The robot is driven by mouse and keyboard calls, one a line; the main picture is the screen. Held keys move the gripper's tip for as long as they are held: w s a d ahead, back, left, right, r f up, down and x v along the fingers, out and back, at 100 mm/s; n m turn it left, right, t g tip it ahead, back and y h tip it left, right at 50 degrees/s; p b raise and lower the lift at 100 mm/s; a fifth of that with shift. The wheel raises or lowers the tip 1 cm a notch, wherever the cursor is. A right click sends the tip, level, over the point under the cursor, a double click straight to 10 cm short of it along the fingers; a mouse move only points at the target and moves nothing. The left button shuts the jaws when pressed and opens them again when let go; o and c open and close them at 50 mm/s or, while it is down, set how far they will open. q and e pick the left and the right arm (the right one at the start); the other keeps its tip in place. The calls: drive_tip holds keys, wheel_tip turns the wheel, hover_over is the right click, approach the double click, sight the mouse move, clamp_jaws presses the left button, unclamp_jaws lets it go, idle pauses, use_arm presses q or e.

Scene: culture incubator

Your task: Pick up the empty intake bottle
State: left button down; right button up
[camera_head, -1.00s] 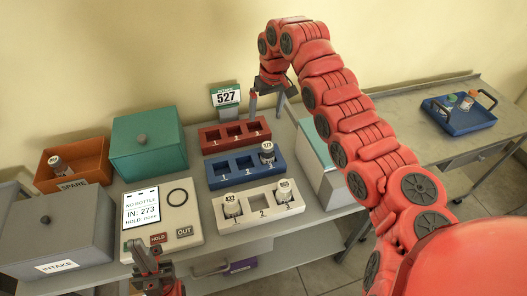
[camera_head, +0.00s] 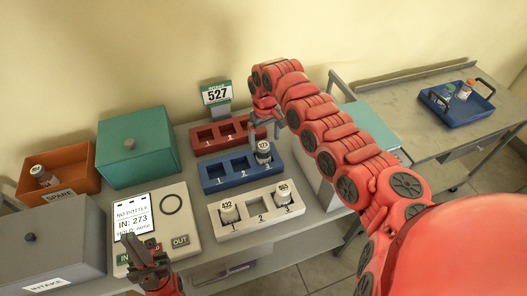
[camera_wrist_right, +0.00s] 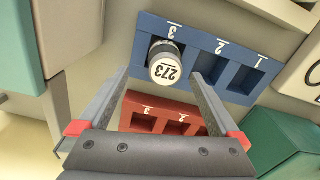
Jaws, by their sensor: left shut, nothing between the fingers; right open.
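A white-capped bottle marked 273 (camera_head: 263,150) stands in slot 3 of the blue rack (camera_head: 213,181). In the right wrist view the bottle (camera_wrist_right: 165,65) is upright in its slot and seen from above, with its cap between the lines of my fingers. My right gripper (camera_head: 266,124) is open and empty, just above and behind the bottle, not closed on it. My left gripper (camera_head: 143,248) is shut and empty over the front of the white panel device (camera_head: 180,222). The device's screen reads no bottle, IN: 273.
A white rack (camera_head: 243,229) in front holds bottles 432 (camera_head: 228,211) and 863 (camera_head: 283,193). A red rack (camera_head: 202,139) stands behind. The grey intake box (camera_head: 55,245), orange spare bin (camera_head: 75,168) and teal box (camera_head: 137,146) stand left. A blue tray (camera_head: 455,115) is on the right table.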

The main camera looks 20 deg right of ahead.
sight(263, 146)
drive_tip(key=shift+f, duration=0.45)
drive_tip(key=shift+s+a+f+p, duration=0.1)
drive_tip(key=shift+a+f+p, duration=0.05)
drive_tip(key=shift+f+p, duration=0.3)
drive_tip(key=f, duration=0.1)
drive_tip(key=f+p, duration=0.2)
drive_tip(key=shift+s+a+f, duration=0.25)
drive_tip(key=shift+f, duration=0.4)
drive_tip(key=shift+d, duration=0.1)
drive_tip(key=c, duration=1.4)
